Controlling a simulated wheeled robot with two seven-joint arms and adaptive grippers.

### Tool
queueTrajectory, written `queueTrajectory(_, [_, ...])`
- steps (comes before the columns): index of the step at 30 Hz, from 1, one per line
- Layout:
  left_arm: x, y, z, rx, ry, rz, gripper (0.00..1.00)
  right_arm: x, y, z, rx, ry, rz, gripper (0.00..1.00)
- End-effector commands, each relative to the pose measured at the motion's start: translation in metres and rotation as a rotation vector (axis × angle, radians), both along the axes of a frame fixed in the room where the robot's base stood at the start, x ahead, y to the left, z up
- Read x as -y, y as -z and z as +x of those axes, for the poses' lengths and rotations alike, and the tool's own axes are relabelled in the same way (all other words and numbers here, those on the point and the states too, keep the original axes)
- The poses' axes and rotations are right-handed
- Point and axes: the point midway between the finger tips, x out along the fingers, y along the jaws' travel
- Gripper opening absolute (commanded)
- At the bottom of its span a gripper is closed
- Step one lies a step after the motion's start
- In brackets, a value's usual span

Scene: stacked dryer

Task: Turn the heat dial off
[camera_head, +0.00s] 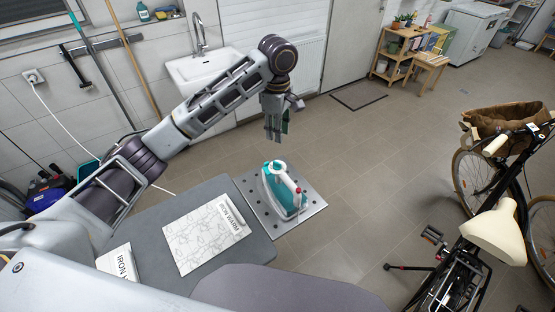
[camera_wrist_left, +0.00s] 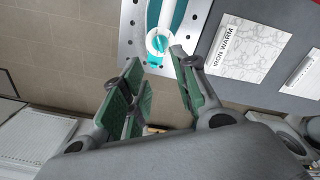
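A teal and white iron (camera_head: 282,192) stands on a perforated metal rest plate (camera_head: 313,207) at the end of the ironing board. In the left wrist view the iron (camera_wrist_left: 166,14) is at the top, with a round white and teal dial (camera_wrist_left: 160,42) at its near end. The dial's marks are too small to read. My left gripper (camera_head: 273,136) hangs beyond the iron, apart from it. In the left wrist view its green-padded fingers (camera_wrist_left: 155,62) are spread and empty, with the dial just beyond their tips. My right gripper is not in view.
The grey ironing board (camera_head: 240,245) carries a patterned "IRON WARM" sheet (camera_head: 205,235) and another sheet (camera_head: 118,263). A bicycle (camera_head: 495,230) stands at right. A sink (camera_head: 205,68) is on the back wall. The tiled floor right of the iron is clear.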

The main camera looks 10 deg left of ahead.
Motion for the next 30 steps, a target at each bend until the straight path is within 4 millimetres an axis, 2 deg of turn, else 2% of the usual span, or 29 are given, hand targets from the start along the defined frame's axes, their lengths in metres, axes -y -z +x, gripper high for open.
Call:
queueTrajectory(8, [0.000,0.018,0.000,-0.003,0.000,0.002,0.29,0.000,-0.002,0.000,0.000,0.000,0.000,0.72])
queueTrajectory(30, [-0.001,0.112,-0.001,-0.003,-0.001,0.002,0.29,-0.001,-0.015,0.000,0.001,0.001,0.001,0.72])
